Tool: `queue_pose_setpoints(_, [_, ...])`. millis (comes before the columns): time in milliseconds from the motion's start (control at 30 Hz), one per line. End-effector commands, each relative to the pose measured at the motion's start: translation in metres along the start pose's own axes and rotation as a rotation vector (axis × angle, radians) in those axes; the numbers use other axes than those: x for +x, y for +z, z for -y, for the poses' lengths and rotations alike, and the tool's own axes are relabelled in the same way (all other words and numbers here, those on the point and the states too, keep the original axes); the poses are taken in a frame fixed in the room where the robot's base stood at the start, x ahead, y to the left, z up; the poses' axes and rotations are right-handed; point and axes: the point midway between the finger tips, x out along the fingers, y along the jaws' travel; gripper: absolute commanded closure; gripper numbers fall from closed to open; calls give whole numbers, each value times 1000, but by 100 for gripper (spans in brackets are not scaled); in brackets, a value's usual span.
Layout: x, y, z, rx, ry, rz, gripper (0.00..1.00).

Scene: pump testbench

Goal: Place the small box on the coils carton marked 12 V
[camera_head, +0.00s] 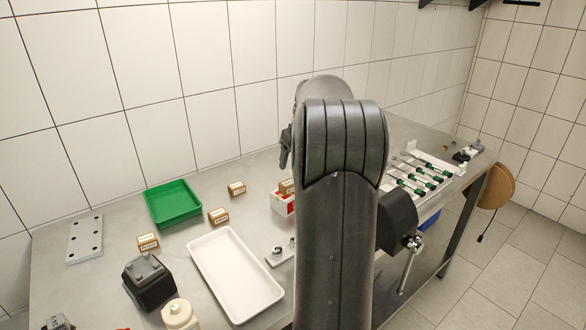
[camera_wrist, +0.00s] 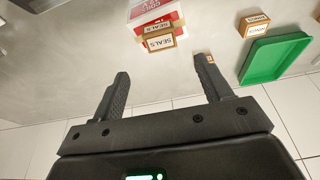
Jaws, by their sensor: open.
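The red and white carton (camera_head: 279,207) stands on the bench, partly behind my arm. It also shows at the top of the wrist view (camera_wrist: 151,10), with coils lettering partly cut off. A small brown box marked SEALS (camera_wrist: 160,43) overlaps the carton's wall-side end and appears to rest on top of it; the contact is not clear. That box shows in the head view (camera_head: 287,187), partly hidden by my arm. My gripper (camera_wrist: 162,80) is open and empty, its fingers apart, clear of the box.
Other small brown boxes (camera_head: 236,189) (camera_head: 218,216) (camera_head: 148,241) stand around the green tray (camera_head: 173,205). A white tray (camera_head: 235,275) and a black block (camera_head: 149,281) lie in front. A rack of green-marked parts (camera_head: 420,178) is at right. The tiled wall is behind.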

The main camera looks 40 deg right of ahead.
Motion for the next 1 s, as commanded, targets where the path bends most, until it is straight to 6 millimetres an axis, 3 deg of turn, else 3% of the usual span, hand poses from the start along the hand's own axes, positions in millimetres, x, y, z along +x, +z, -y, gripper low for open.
queue_pose_setpoints(200, [-9,0,4,-1,0,0,29])
queue_pose_setpoints(333, [-22,0,32,-8,7,-5,29])
queue_pose_setpoints(467, [-46,8,87,-15,21,-14,29])
queue_pose_setpoints(667, [-81,42,176,-18,40,-40,29])
queue_pose_setpoints(800, [-98,77,229,-18,47,-64,29])
queue_pose_setpoints(1000, [-112,139,291,-16,44,-106,29])
